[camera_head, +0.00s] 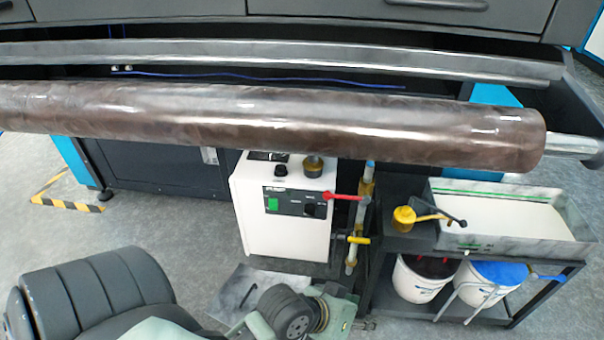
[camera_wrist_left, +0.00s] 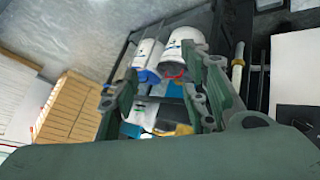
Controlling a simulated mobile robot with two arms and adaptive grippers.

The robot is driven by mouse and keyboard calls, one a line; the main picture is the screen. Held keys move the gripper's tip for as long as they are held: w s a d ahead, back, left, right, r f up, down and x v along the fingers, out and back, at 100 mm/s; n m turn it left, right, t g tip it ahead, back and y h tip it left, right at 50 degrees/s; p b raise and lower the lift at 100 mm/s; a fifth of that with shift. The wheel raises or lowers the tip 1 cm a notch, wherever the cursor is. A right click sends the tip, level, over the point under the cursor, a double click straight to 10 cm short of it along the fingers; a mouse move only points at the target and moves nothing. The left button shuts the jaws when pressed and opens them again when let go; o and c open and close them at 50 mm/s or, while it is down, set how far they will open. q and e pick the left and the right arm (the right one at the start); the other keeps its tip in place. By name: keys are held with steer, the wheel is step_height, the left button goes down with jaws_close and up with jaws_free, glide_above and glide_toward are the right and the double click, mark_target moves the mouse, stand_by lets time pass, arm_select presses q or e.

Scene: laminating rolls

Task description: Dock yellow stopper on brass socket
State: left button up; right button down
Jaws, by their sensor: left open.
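A yellow stopper (camera_head: 404,215) with a dark handle stands on the left end of the black cart's top in the head view. A brass socket (camera_head: 313,164) sits on top of the white control box, left of the stopper. My left gripper (camera_head: 342,303) is low in the head view, in front of the cart and apart from both. The left wrist view shows its two fingers (camera_wrist_left: 170,75) spread, with nothing held between them. A yellow patch (camera_wrist_left: 180,129) shows low between the fingers; I cannot tell what it is. My right gripper is not in view.
A long dark roll (camera_head: 300,122) spans above the control box (camera_head: 290,235) and cart. Pipes with red (camera_head: 345,197) and yellow (camera_head: 352,239) valve handles stand between box and cart. A white-bottomed tray (camera_head: 500,215) is on the cart, buckets (camera_head: 420,280) below.

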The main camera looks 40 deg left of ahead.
arm_select(q)
steer(key=s+a+m+g+y, duration=0.3)
steer(key=s+a, duration=0.3)
steer(key=s, duration=0.5)
steer(key=shift+s+a+f+m+g, duration=0.15)
steer(key=shift+s+f+m+g, duration=0.2)
steer(key=shift+g, duration=0.25)
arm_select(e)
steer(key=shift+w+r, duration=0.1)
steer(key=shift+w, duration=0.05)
